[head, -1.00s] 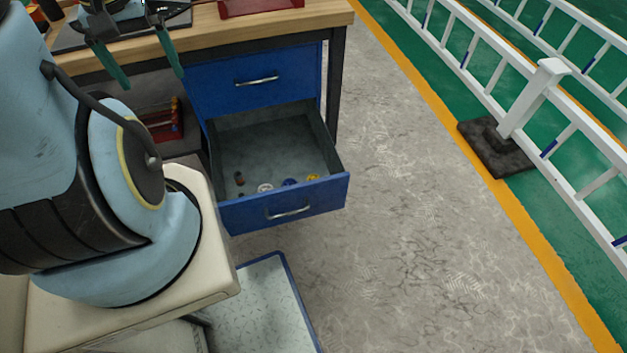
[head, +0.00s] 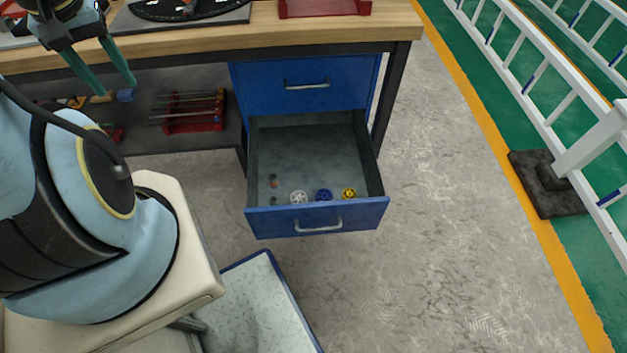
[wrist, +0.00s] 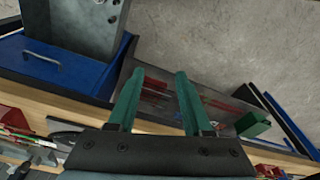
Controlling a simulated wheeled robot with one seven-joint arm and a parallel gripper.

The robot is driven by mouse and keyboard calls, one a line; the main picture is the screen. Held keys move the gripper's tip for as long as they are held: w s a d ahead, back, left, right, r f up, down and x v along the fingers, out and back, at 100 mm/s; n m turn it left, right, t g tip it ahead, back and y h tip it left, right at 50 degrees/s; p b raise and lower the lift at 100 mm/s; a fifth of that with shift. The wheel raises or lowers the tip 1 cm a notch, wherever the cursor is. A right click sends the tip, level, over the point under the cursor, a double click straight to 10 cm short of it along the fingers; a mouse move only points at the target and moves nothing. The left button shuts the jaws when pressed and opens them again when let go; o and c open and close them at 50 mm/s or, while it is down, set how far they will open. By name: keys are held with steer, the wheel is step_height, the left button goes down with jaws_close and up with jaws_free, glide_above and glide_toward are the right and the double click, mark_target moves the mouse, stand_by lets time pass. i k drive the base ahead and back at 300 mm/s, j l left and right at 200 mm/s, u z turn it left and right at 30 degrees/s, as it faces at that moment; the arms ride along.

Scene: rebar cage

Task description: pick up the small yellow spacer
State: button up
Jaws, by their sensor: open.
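The small yellow spacer (head: 349,193) lies in the open blue drawer (head: 318,219), near its front right corner. A blue spacer (head: 324,195) and a white spacer (head: 299,198) lie to its left in a row. My gripper (head: 109,94) is open and empty, in front of the bench at the upper left of the head view, well left of the drawer. In the wrist view, my gripper's two green fingers (wrist: 154,75) stand apart with nothing between them. The yellow spacer cannot be made out in the wrist view.
Small brown and dark pieces (head: 273,182) lie at the drawer's left side. A closed blue drawer (head: 306,82) sits above it under the wooden bench top (head: 200,40). A red rack (head: 194,112) stands on the lower shelf. The floor right of the drawer is clear up to a white barrier (head: 590,140).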

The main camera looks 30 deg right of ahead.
mark_target(350, 193)
steer(key=k+l+u, duration=0.2)
steer(key=l+u, duration=0.15)
steer(key=u, duration=0.15)
steer(key=k+l+u, duration=0.25)
steer(key=u, duration=0.25)
steer(key=k+l, duration=0.1)
